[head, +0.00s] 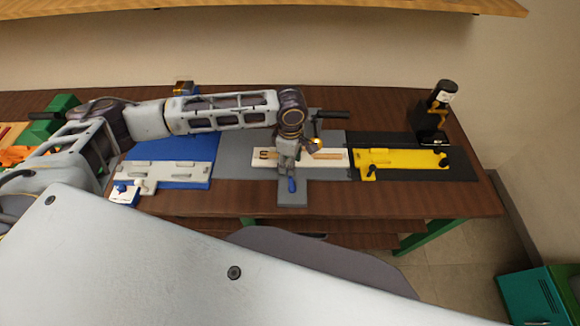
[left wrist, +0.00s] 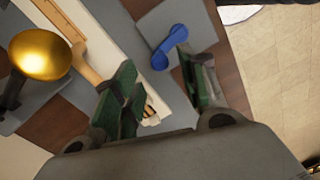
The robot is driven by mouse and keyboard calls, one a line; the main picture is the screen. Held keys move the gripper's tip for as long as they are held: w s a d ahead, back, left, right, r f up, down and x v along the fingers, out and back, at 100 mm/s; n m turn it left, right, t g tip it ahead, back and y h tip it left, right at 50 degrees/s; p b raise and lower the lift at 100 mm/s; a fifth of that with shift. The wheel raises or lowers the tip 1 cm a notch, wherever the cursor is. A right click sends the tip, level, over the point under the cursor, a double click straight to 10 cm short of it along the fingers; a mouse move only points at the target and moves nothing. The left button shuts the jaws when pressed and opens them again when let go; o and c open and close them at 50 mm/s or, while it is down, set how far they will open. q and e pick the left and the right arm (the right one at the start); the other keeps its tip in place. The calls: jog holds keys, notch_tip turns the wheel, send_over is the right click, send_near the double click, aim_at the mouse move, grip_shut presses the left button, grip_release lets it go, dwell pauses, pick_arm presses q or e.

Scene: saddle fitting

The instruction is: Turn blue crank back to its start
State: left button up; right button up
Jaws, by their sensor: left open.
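The blue crank (head: 292,185) sits on the front part of the grey fixture plate (head: 291,199), just in front of my left gripper (head: 287,170). In the left wrist view the blue crank (left wrist: 169,46) lies beyond the fingertips, on a grey plate. My left gripper (left wrist: 163,75) is open there, with green-padded fingers apart and nothing between them at the tips. The crank's handle points obliquely toward the plate's edge. I cannot tell whether a finger touches it. My right gripper is not in view.
A white board (head: 330,156) with a wooden strip lies behind the crank. A brass knob (left wrist: 40,55) stands close to the left finger. A blue fixture (head: 180,149) is left, a yellow fixture (head: 395,160) right. The table's front edge is near.

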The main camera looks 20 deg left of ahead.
aim_at(291, 180)
pick_arm(q)
jog(key=shift+f, duration=1.8)
jog(key=shift+c, duration=0.3)
grip_shut()
